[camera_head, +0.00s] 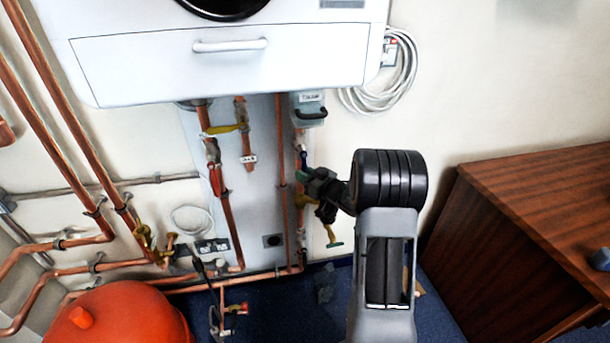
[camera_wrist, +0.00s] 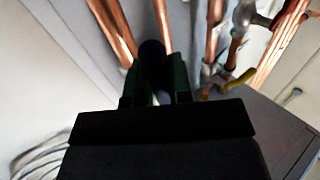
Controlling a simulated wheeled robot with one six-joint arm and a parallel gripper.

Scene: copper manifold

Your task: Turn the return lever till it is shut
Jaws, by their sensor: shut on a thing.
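My gripper (camera_head: 309,174) reaches in from the right to the copper pipe at the right of the grey backing panel, below the white boiler. In the wrist view, its green-edged fingers (camera_wrist: 158,80) are closed on a dark lever handle (camera_wrist: 152,52), which I take to be the return lever. A small dark blue part of the lever (camera_head: 303,156) shows just above the fingertips in the head view. The valve body is mostly hidden by my gripper, so the lever's exact angle to its pipe cannot be told.
A yellow lever (camera_head: 222,128) and a red lever (camera_head: 219,182) sit on pipes to the left. A wooden desk (camera_head: 530,230) stands right; an orange vessel (camera_head: 120,320) is lower left.

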